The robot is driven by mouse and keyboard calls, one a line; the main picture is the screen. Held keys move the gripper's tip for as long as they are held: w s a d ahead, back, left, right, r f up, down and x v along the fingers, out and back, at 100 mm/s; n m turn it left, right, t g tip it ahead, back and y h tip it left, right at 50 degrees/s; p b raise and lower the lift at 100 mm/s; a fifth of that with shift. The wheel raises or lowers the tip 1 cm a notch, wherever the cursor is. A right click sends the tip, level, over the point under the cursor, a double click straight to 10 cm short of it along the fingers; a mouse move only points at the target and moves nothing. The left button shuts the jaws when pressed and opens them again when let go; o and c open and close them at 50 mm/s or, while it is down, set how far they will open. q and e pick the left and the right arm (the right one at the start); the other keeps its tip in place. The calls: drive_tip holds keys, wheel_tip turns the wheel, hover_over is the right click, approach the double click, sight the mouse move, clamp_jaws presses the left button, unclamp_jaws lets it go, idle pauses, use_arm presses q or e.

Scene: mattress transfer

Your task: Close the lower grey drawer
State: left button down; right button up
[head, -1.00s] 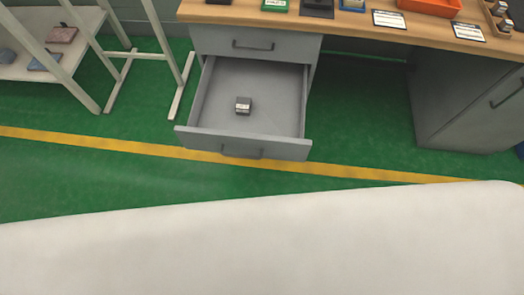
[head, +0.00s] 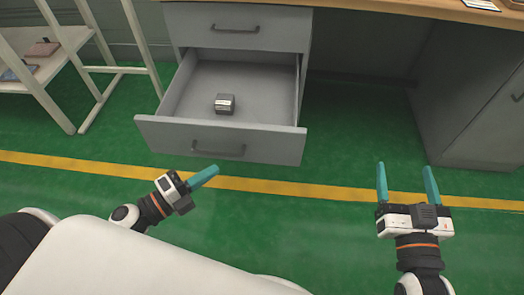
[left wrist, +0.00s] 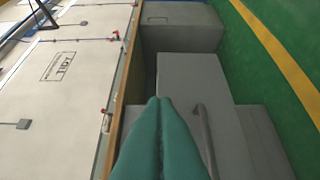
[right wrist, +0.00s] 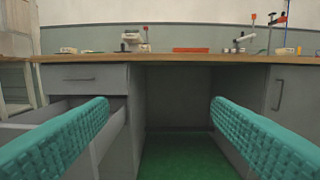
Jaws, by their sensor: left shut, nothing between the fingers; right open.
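The lower grey drawer (head: 165,131) is pulled out under the desk in the head view, its front panel and bar handle (head: 218,148) facing me. My right gripper (head: 405,168) is open and empty, to the right of the drawer. In the right wrist view the drawer (right wrist: 85,140) shows partly behind the left finger.
The upper grey drawer (head: 237,27) is closed. A wooden desktop (right wrist: 200,58) spans above, with a grey cabinet (head: 475,100) at the right and open floor between. A white shelf rack (head: 50,65) stands at the left. A yellow line (head: 90,168) crosses the green floor.

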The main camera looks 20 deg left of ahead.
use_arm(q)
approach(258, 131)
drive_tip(key=x, duration=0.5)
drive_tip(key=shift+s+d, duration=0.25)
drive_tip(key=shift+d, duration=0.1)
drive_tip(key=shift+w+a, duration=0.15)
drive_tip(key=shift+w, duration=0.45)
use_arm(e)
drive_tip(key=shift+a+r+t, duration=0.15)
drive_tip(key=shift+r+t, duration=0.45)
drive_tip(key=shift+r, duration=0.3)
